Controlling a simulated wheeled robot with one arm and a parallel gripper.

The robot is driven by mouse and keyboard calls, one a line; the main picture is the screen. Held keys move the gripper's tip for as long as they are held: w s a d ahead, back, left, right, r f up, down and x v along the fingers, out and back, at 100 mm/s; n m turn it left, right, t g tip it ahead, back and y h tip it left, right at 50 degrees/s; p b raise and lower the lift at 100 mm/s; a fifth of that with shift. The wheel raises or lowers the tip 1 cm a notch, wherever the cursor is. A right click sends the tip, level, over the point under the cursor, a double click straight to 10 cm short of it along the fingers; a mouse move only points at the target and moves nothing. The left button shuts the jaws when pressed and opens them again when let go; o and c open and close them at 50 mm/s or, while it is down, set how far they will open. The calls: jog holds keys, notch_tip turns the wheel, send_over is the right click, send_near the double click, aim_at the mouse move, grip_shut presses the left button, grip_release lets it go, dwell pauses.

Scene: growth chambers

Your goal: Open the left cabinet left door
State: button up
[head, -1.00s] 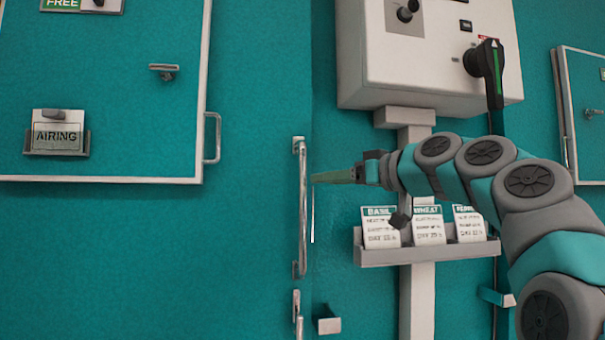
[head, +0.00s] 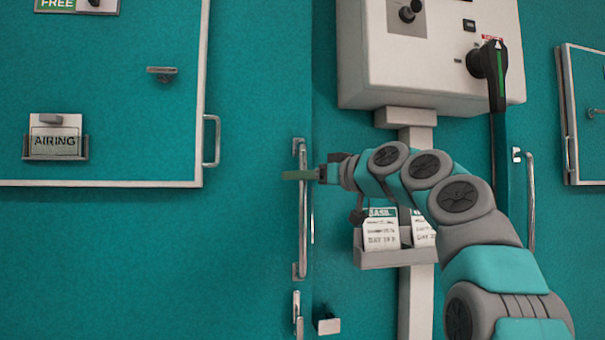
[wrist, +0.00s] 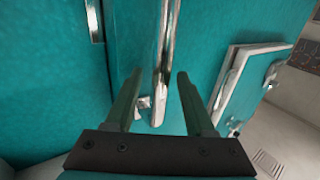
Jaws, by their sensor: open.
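The teal cabinet door (head: 250,240) fills the left of the head view. Its long vertical metal handle (head: 302,225) stands near its right edge, beside a vertical seam. My gripper (head: 287,175) is open, its green fingers pointing left across the upper half of the handle. In the wrist view the handle (wrist: 166,45) appears between the two open fingers, closer to the right one. I cannot tell how deep it sits between them or whether they touch it. The door looks shut.
A smaller framed panel (head: 203,120) with its own handle (head: 216,141) is at the left. A white control box (head: 440,60) and a card tray (head: 385,258) are on the right, behind my arm. Another vertical handle (head: 531,205) is farther right.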

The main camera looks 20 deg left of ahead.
grip_shut()
dwell(0.3)
dwell(1.1)
